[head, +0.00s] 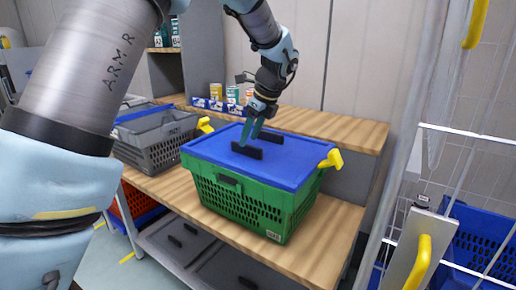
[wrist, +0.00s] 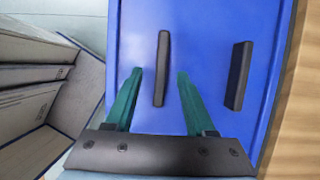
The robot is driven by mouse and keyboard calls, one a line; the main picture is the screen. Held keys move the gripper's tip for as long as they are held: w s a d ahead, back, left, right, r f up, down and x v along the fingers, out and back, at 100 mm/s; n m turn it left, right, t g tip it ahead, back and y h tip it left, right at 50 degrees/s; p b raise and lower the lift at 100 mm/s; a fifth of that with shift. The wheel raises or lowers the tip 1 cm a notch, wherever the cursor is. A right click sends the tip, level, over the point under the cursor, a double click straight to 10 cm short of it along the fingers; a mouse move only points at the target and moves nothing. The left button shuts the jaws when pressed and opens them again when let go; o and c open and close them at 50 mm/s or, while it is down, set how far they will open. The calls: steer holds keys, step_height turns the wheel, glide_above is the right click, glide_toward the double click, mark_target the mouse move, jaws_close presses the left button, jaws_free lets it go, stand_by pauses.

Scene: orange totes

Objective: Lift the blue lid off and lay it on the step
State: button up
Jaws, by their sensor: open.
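The blue lid (head: 292,163) lies on top of the green crate (head: 240,205), which stands on the wooden bench. The lid has two black bar handles, a near one (head: 247,150) and a far one (head: 270,137). My gripper (head: 247,139) is above the lid at the near handle, with its green fingers pointing down. In the wrist view my gripper (wrist: 160,72) is open, one finger on each side of a black handle (wrist: 161,65). The other handle (wrist: 239,75) lies to the right. A raised wooden step (head: 335,132) runs behind the crate.
Yellow grips (head: 332,159) stick out at the crate's ends. A grey crate (head: 157,140) stands to the left. Cans and small boxes (head: 215,103) stand on the step's left part; its right part is clear. A white wire rack (head: 450,140) stands at right.

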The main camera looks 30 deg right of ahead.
mark_target(248, 145)
steer(key=shift+x, duration=1.55)
steer(key=shift+d, duration=0.1)
jaws_close()
